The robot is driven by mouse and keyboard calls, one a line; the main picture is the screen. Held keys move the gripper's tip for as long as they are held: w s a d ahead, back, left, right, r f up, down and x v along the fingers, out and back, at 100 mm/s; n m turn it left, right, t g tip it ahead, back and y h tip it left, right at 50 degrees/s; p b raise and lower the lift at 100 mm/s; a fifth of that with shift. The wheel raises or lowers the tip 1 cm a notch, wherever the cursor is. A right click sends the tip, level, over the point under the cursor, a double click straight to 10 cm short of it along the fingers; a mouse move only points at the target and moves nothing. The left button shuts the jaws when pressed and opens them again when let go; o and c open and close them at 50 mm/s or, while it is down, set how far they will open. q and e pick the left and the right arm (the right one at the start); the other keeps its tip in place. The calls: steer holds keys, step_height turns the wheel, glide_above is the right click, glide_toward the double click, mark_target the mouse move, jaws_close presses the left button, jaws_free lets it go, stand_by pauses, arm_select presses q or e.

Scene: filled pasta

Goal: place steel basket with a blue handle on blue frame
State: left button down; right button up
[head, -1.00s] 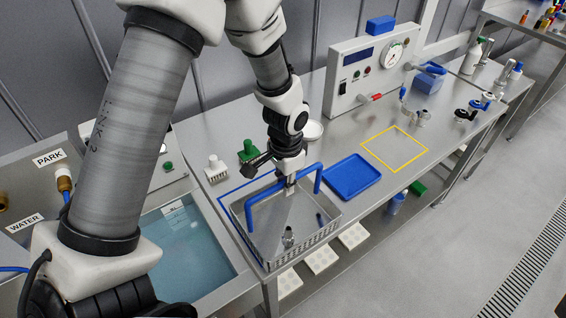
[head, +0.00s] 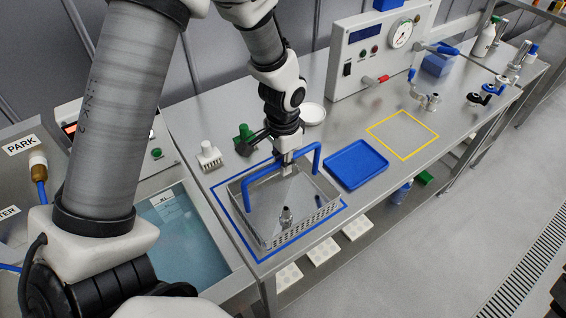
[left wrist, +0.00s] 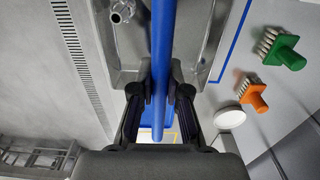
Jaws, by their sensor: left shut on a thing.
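The steel basket (head: 262,207) with perforated walls sits level inside the blue frame (head: 301,235), a blue outline on the steel bench's near left end. The frame's line shows along the basket's left, front and right sides. Whether the basket's bottom touches the bench is hard to tell. My left gripper (head: 287,168) is shut on the top bar of the blue handle (head: 316,160). In the left wrist view the handle (left wrist: 163,50) runs between the two fingers. A small metal fitting (head: 286,216) lies in the basket. My right gripper is not seen.
A blue tray (head: 356,166) is right of the basket, then a yellow frame (head: 403,134). White (head: 209,156) and green (head: 243,137) brushes stand behind. A water bath (head: 185,235) is at left. A control box (head: 375,60) stands at the back. An orange brush (left wrist: 255,95) shows in the wrist view.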

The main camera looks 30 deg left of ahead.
arm_select(q)
steer(key=c, duration=1.2)
jaws_free()
steer(key=shift+o, duration=0.2)
steer(key=shift+r, duration=0.5)
step_height(320, 180, up, 11)
steer(key=b, duration=0.2)
steer(key=shift+r, duration=0.1)
